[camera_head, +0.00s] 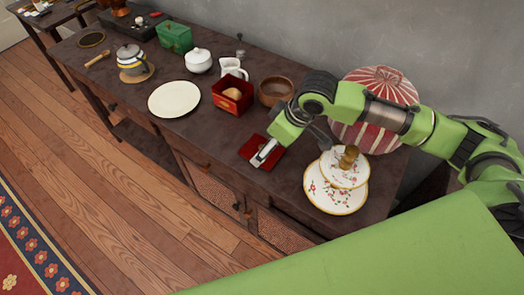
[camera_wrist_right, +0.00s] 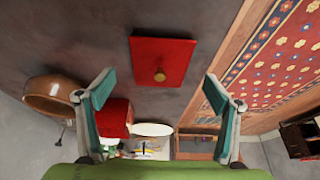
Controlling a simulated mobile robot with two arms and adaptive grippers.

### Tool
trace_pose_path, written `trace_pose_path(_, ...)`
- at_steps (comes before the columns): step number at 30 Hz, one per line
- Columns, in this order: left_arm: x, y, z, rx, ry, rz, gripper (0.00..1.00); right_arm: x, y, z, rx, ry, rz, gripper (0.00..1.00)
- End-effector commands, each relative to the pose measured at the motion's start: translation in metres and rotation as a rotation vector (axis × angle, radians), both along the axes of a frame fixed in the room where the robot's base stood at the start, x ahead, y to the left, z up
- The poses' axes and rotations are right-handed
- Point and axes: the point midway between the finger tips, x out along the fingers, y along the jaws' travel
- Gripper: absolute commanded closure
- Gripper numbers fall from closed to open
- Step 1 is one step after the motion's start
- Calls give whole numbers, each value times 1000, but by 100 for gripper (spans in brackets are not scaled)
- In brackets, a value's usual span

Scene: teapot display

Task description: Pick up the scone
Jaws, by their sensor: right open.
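A tan, rounded thing, probably the scone (camera_head: 232,92), sits inside an open red box (camera_head: 233,106) on the dark sideboard. The red box also shows in the right wrist view (camera_wrist_right: 115,120), partly behind a finger; its contents are not clear there. A flat red lid with a small brass knob (camera_wrist_right: 160,75) lies on the sideboard in front of the box. My right gripper (camera_head: 262,154) is open and empty over this lid, with the lid showing between its fingers (camera_wrist_right: 159,79). My left gripper is not in view.
A brown bowl (camera_head: 275,90) stands right of the box, a white jug (camera_head: 233,68) behind it and a cream plate (camera_head: 174,99) to its left. A tiered floral stand (camera_head: 325,195) and a striped red-white object (camera_head: 383,85) stand at the right, near my right arm.

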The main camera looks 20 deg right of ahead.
Motion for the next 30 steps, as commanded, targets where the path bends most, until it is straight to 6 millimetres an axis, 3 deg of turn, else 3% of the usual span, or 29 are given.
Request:
trace_pose_path(6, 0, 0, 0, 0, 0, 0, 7, 10, 10, -29, -1, 2, 0, 17)
trace_pose_path(15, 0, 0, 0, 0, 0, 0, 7, 12, 11, -34, -1, 0, 2, 17)
trace_pose_path(16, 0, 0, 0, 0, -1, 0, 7, 12, 11, -34, 0, 0, 1, 19)
trace_pose_path(22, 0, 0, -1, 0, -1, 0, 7, 12, 11, -34, -1, 1, 1, 70)
trace_pose_path(30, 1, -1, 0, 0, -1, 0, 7, 13, 11, -33, -1, -1, 1, 70)
